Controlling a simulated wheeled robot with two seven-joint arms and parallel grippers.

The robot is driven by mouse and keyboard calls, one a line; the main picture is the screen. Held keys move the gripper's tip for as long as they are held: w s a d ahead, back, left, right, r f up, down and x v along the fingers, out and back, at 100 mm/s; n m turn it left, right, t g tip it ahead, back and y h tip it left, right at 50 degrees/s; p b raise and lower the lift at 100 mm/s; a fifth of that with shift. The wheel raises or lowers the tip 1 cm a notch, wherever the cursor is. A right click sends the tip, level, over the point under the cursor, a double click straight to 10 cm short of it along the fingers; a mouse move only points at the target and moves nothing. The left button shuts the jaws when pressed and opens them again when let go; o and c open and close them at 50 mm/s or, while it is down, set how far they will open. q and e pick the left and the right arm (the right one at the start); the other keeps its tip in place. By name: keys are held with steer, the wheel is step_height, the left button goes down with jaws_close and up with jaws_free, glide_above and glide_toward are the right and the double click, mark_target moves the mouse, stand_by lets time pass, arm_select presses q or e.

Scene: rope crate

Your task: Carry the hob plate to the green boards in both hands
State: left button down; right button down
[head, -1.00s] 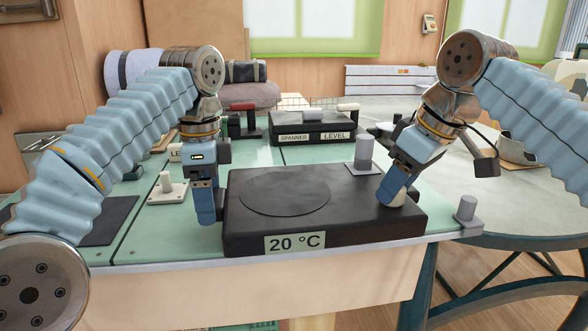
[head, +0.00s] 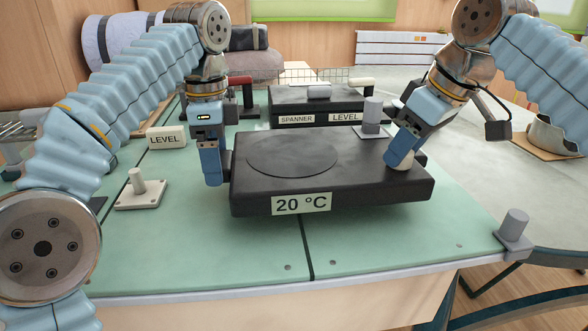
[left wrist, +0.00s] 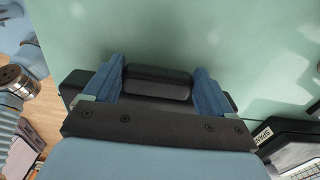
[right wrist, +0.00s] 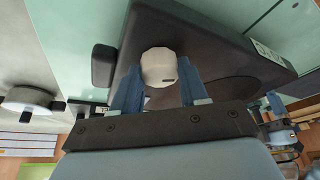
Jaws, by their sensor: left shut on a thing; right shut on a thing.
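The hob plate (head: 330,185) is a dark slab with a round disc on top and a "20 °C" label on its front. It hangs between my two grippers over the green boards (head: 240,245), roughly level. My left gripper (head: 213,178) is shut on the dark handle (left wrist: 158,82) at its left end. My right gripper (head: 400,160) is shut on the pale knob (right wrist: 159,68) near its right end. Whether the plate's underside touches the boards I cannot tell.
A dark box (head: 318,105) labelled "SPANNER" and "LEVEL" stands behind. A grey post (head: 371,115) stands behind the plate, and another (head: 514,230) at the right front corner. A white post (head: 139,188) and a "LEVEL" sign (head: 166,138) are at left. The front boards are clear.

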mark_target(402, 167)
stand_by(0.4)
